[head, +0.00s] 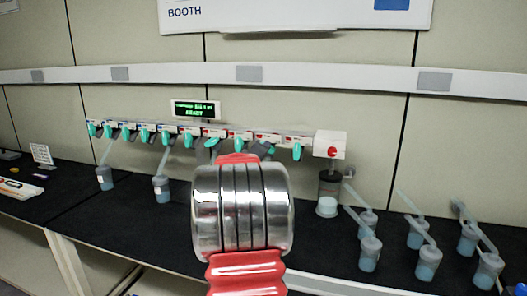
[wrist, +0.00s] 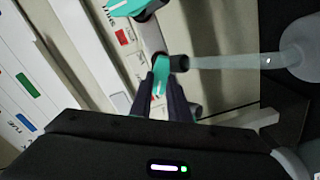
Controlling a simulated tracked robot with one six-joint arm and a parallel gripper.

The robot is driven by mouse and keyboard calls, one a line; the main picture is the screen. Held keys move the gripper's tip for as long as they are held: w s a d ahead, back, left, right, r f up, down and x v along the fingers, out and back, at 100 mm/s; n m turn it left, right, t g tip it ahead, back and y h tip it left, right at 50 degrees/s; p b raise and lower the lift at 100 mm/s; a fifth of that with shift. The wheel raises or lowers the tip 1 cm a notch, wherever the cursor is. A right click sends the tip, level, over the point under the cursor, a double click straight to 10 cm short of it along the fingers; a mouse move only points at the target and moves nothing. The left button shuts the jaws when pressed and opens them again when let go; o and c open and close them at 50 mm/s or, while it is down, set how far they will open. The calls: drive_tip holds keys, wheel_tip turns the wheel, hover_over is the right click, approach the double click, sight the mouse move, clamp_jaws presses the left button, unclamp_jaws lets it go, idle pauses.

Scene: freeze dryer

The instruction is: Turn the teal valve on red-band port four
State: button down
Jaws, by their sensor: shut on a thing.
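In the wrist view, my gripper (wrist: 160,92) has its two dark fingers closed around a teal valve handle (wrist: 161,74). The handle sits on a dark port fitting, with a translucent tube running from it to the right. A red-marked label (wrist: 123,37) is on the white manifold panel beside this port; its number is too small to read. Another teal valve (wrist: 122,7) shows at the top. In the head view, a white manifold (head: 310,140) carries a row of teal valves. My arm hides the fingers and the gripped valve there.
Several capped flasks (head: 370,254) stand on the black bench (head: 305,235) at right. A green-lit display (head: 195,109) is above the manifold. A black-topped jar (head: 328,205) stands near its right end.

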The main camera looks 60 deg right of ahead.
drive_tip(key=c, duration=1.7)
unclamp_jaws()
drive_tip(key=a, duration=0.4)
drive_tip(key=s+a, duration=0.1)
drive_tip(key=a, duration=0.4)
drive_tip(key=s+a, duration=0.1)
drive_tip(key=a, duration=0.3)
drive_tip(key=shift+a+f, duration=0.1)
drive_tip(key=shift+a, duration=0.2)
